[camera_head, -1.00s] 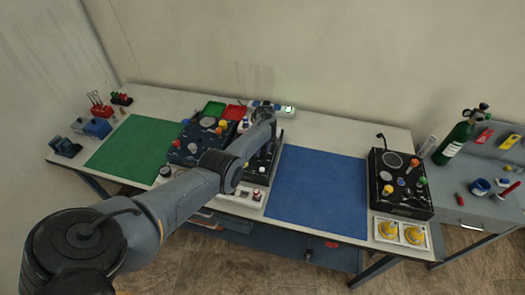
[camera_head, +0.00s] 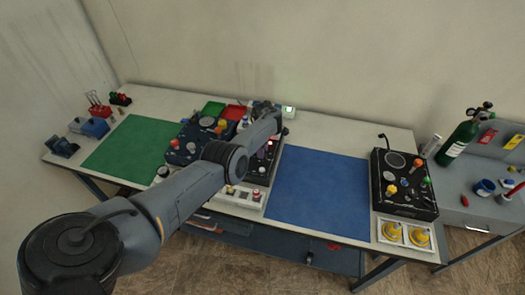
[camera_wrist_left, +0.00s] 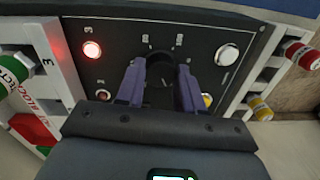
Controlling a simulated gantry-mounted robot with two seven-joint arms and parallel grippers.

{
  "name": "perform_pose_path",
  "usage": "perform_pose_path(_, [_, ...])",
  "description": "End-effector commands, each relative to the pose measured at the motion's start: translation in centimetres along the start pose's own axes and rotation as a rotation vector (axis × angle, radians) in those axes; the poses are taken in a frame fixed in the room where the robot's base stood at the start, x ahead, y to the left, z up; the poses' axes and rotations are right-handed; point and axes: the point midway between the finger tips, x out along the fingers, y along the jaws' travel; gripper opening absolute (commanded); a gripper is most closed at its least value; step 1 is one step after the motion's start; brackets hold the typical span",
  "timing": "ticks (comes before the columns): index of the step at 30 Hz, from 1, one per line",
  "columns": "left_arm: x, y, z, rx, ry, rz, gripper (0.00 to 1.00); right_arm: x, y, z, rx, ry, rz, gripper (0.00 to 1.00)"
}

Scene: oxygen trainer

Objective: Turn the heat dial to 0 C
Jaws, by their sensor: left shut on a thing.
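The heat dial (camera_wrist_left: 160,68) shows in the left wrist view as a dark round knob on a black panel (camera_wrist_left: 115,64), with small white marks above it. My left gripper (camera_wrist_left: 161,72) has its two purple fingers on either side of the dial and is shut on it. The fingers hide the dial's sides, and I cannot read its setting. In the head view, my forearm partly covers the panel (camera_head: 256,172) and the dial is too small to make out. My right gripper is in neither view.
A lit red lamp (camera_wrist_left: 92,49), a white round button (camera_wrist_left: 228,54) and a yellow knob (camera_wrist_left: 207,100) sit near the fingers. A blue mat (camera_head: 318,185) and a green mat (camera_head: 130,146) lie clear. Another black panel box (camera_head: 402,183) stands at right.

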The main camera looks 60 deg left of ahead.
Motion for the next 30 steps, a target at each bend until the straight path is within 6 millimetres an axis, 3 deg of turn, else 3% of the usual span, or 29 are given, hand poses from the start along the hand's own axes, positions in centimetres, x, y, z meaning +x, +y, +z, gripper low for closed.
perform_pose_path(18, [0.23,-0.05,-0.14,-0.046,0.002,0.000,0.06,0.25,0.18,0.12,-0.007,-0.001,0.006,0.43])
perform_pose_path(19, [0.23,-0.05,-0.14,-0.046,0.002,0.000,0.38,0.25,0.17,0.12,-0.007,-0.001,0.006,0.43])
perform_pose_path(21, [0.22,-0.05,-0.13,-0.045,0.001,0.000,0.49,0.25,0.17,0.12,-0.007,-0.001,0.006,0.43])
perform_pose_path(24, [0.16,-0.03,-0.10,-0.045,0.000,0.000,0.62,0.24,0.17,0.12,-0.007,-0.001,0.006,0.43])
perform_pose_path(30, [0.07,-0.01,-0.06,-0.045,-0.001,0.000,0.62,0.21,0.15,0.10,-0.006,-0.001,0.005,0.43])
